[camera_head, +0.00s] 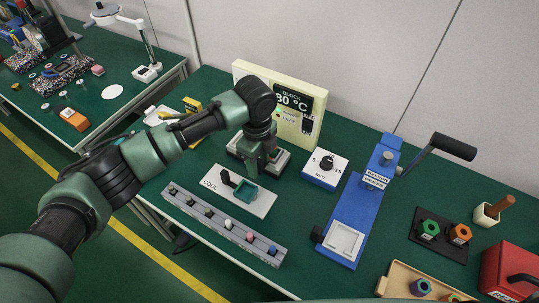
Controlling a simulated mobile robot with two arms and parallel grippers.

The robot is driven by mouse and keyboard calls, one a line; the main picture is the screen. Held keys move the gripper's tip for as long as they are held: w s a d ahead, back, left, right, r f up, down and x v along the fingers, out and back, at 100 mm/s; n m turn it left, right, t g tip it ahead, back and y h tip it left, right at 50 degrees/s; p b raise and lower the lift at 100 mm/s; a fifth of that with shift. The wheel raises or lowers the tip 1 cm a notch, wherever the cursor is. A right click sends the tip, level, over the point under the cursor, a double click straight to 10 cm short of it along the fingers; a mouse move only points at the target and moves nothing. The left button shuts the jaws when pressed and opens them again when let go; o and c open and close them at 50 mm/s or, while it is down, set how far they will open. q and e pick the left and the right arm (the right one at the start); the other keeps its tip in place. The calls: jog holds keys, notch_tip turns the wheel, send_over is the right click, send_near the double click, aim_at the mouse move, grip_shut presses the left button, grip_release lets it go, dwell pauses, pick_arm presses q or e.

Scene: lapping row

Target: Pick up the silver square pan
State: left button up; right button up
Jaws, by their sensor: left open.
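My left gripper (256,170) is open and points down in front of the cream heater unit (286,108). A silver-grey square surface (282,161) shows around and behind the gripper. My gripper covers most of it, so I cannot tell whether it is the silver square pan or the heater's block. A teal square dish (245,192) with a black handle beside it sits on the white "COOL" plate (262,208), just in front of the gripper. Another silver-white square (343,241) lies on the front of the blue press (349,213). My right gripper is not in view.
A grey rail (216,221) with several coloured knobs runs along the front edge. A white dial box (325,168) stands right of the heater. The press lever (440,148) sticks out to the right. A tan tray (398,280) and a red box (508,270) stand at the right.

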pick_arm(q)
grip_shut()
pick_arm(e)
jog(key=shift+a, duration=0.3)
pick_arm(q)
jog(key=shift+w+r, duration=0.1)
jog(key=shift+r, duration=0.05)
